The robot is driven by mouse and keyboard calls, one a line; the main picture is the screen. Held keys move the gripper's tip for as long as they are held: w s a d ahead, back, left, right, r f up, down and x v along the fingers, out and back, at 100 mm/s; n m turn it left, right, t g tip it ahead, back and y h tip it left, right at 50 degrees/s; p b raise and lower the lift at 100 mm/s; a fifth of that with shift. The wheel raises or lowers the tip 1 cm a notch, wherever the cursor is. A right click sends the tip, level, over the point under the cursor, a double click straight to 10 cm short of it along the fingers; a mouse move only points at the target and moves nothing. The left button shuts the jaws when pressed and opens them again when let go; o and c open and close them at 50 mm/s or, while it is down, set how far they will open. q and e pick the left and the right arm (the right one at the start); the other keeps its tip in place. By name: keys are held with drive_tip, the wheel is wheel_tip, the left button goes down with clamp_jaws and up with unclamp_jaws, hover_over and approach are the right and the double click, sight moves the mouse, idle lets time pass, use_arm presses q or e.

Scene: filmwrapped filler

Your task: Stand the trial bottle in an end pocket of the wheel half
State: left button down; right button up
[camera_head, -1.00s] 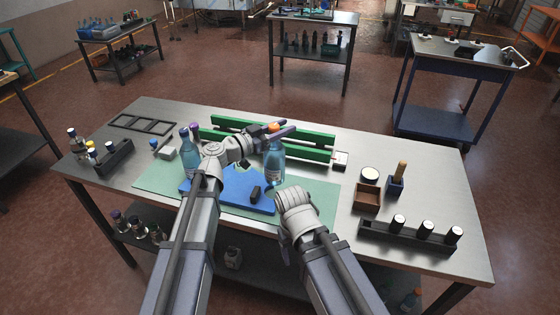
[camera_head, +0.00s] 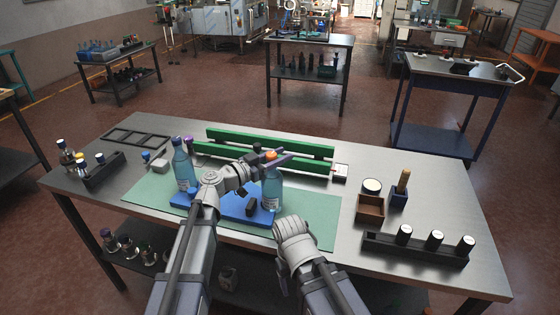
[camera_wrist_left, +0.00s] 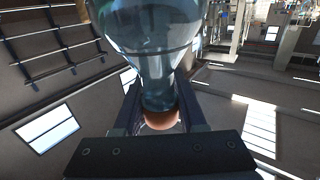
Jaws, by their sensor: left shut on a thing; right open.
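The trial bottle (camera_head: 272,190), clear blue with an orange cap, is upright at the right end of the blue wheel half (camera_head: 236,208). Whether its base touches the mat or sits in the end pocket cannot be told. My left gripper (camera_head: 279,161) is shut on its neck, just below the cap; the left wrist view shows the neck between the fingers (camera_wrist_left: 158,122). The wheel half lies on the green mat (camera_head: 310,215) with a dark knob (camera_head: 251,206) on it. My right gripper (camera_head: 293,228) is lower right of the bottle, its fingers mostly hidden.
Green rails (camera_head: 290,148) run behind. To the right are a wooden box (camera_head: 370,208), a blue holder (camera_head: 399,198) and a black rack (camera_head: 415,250).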

use_arm(q)
drive_tip(key=shift+r, duration=0.1)
drive_tip(key=shift+c, duration=2.4)
unclamp_jaws()
drive_tip(key=shift+r, duration=0.15)
drive_tip(key=v, duration=1.2)
